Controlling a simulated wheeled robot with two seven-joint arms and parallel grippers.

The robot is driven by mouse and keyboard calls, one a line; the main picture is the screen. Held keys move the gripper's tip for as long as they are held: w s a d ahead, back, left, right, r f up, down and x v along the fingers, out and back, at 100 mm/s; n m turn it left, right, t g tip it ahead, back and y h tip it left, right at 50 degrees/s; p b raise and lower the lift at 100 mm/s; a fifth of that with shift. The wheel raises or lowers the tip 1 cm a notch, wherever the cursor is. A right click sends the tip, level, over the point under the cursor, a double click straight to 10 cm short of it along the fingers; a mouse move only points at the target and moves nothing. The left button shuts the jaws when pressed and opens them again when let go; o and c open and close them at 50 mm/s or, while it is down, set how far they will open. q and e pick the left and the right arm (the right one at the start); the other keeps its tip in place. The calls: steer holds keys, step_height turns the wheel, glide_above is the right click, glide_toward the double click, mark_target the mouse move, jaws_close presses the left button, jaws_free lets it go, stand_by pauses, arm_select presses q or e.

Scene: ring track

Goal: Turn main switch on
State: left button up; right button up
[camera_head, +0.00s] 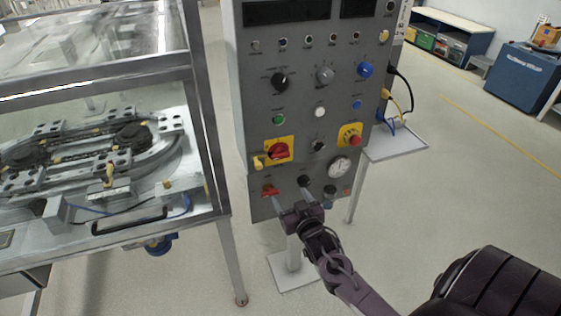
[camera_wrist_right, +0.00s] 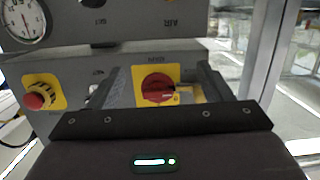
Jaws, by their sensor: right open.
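The main switch (camera_head: 278,151) is a red rotary knob on a yellow square plate, low on the left of a grey control panel. A small yellow piece hangs at its lower left. In the right wrist view, which looks upside down, the switch (camera_wrist_right: 157,88) shows between my two fingers. My right gripper (camera_head: 290,197) is open and empty, below the switch in the head view, in front of the panel's lower edge. The fingers look apart from the knob; their exact distance to the panel is hard to tell. My left gripper is in neither view.
The grey panel (camera_head: 307,95) carries several knobs and lamps, a red-and-yellow stop button (camera_head: 350,135) and a gauge (camera_head: 340,167). A red handle (camera_head: 270,191) sits beside my left-hand fingertip. A framed ring track machine (camera_head: 95,150) stands left. Floor at right is mostly clear.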

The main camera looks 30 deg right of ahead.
steer(key=t, duration=0.2)
glide_toward(282, 156)
steer(key=w, duration=0.1)
steer(key=shift+m+h, duration=0.3)
steer(key=shift+h, duration=0.1)
steer(key=p+x, duration=0.1)
steer(key=x, duration=0.5)
steer(key=shift+w+a+r, duration=0.1)
steer(key=shift+w+a, duration=0.05)
steer(key=shift+w+d+p, duration=0.2)
steer(key=shift+w+p, duration=0.15)
steer(key=shift+w, duration=0.2)
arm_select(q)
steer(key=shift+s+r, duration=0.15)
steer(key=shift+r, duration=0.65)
arm_select(e)
steer(key=c, duration=1)
